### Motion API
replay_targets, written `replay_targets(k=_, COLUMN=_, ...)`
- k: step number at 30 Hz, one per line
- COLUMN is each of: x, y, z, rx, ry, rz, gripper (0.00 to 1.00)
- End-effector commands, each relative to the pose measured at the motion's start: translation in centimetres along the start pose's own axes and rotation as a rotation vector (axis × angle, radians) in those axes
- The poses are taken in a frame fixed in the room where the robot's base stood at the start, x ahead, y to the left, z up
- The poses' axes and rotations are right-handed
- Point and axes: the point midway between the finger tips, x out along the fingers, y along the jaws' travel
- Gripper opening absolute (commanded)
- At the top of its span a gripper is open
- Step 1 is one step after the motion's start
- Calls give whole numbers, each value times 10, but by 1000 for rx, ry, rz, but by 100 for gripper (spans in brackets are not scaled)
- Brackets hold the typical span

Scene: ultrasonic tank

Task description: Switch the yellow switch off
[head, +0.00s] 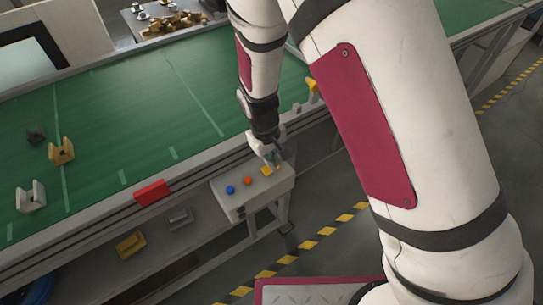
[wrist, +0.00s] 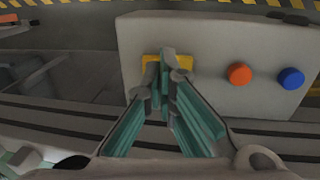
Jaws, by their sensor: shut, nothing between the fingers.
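The yellow switch (head: 267,170) sits on the top of a light grey control box (head: 245,197) at the conveyor's front edge. In the wrist view the yellow switch (wrist: 151,62) is partly hidden behind my fingertips. My gripper (head: 272,158) is shut and empty, pointing down right at the switch. In the wrist view my gripper's teal fingers (wrist: 168,62) meet over the switch's yellow plate. I cannot tell whether they touch it. The switch's lever position is hidden by the fingers.
An orange button (head: 248,181) and a blue button (head: 230,189) sit beside the switch on the box. The green conveyor (head: 140,110) carries several bracket-like parts. A red block (head: 152,193) is on its front rail. The floor in front is clear.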

Motion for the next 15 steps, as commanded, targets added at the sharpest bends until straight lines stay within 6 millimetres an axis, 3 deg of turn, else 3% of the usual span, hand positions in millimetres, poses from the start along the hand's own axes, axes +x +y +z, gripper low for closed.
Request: replay_targets(k=15, x=8, y=3, z=0, rx=-1, ry=-2, rz=0, gripper=0)
